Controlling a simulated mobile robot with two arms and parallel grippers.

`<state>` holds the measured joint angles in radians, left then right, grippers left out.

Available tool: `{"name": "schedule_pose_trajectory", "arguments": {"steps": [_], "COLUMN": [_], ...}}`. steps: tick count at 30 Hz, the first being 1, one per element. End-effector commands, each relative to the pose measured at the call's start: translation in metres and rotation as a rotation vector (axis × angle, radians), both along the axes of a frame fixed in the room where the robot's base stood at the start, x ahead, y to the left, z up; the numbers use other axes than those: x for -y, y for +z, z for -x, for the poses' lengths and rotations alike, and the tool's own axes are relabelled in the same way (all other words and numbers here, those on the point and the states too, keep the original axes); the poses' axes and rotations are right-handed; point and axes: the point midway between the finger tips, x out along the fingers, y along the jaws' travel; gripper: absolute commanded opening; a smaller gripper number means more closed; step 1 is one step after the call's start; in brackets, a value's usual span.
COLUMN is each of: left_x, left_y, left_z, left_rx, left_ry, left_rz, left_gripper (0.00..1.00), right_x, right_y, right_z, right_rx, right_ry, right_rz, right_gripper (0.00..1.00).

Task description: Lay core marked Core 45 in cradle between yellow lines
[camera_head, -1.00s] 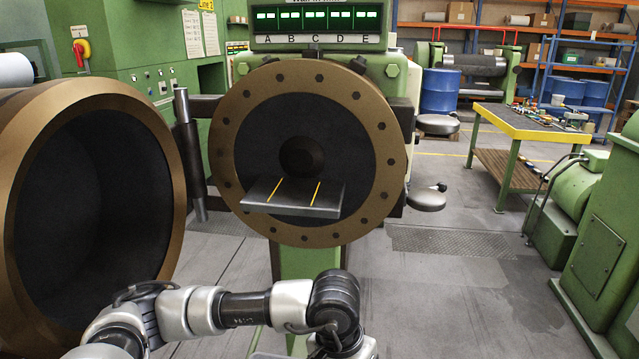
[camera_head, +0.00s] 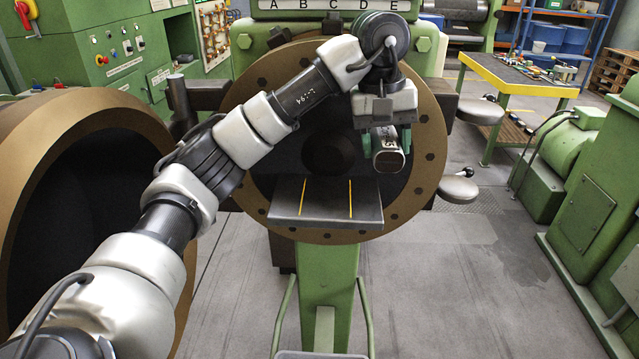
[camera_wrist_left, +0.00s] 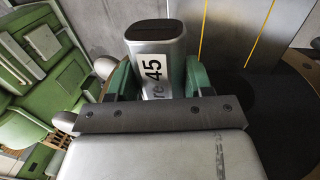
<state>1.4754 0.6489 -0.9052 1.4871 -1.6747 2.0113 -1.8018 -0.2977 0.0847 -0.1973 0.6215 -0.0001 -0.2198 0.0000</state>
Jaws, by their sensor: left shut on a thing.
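The core (camera_head: 388,154) is a short silver bar with a dark end face. In the left wrist view its label (camera_wrist_left: 153,78) reads "re 45", the rest hidden by the gripper. My left gripper (camera_head: 387,136) is shut on it, green fingers on both sides, and holds it above and right of the grey shelf. The cradle shelf (camera_head: 290,203) sticks out from the round bronze-rimmed plate. Its two yellow lines (camera_head: 350,198) show with bare surface between them. They also show in the left wrist view (camera_wrist_left: 260,34). My right gripper is not in view.
The round plate (camera_head: 262,85) stands close behind the core. A large bronze-rimmed cylinder (camera_head: 90,120) stands at the left. A green post (camera_head: 325,290) carries the machine. A yellow-edged workbench (camera_head: 510,75) is at the back right. Open floor lies to the right.

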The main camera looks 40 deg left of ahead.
Motion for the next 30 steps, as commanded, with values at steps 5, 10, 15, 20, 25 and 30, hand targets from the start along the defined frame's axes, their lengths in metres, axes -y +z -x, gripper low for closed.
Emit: {"name": "schedule_pose_trajectory", "arguments": {"steps": [5,10,15,20,25,30], "left_x": [-0.039,-0.075,-0.095,-0.100,-0.099,-0.099], "left_y": [-0.024,-0.046,-0.058,-0.067,-0.092,-0.102], "left_z": [0.011,0.021,0.026,0.027,0.028,0.027], "left_rx": [-0.005,-0.004,0.000,0.000,-0.002,0.003], "left_ry": [0.004,0.004,0.000,-0.001,-0.002,-0.001], "left_rz": [-0.001,-0.002,-0.002,-0.001,-0.001,-0.002], "left_gripper": [0.15,0.15,0.15,0.15,0.15,0.15], "right_x": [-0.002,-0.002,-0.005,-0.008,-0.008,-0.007], "right_y": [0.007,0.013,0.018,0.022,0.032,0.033], "right_z": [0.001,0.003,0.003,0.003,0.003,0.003], "right_rx": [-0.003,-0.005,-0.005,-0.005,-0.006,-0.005], "right_ry": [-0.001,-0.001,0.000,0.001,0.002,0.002], "right_rz": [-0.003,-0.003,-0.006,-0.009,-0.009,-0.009], "right_gripper": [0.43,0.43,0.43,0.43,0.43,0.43]}}
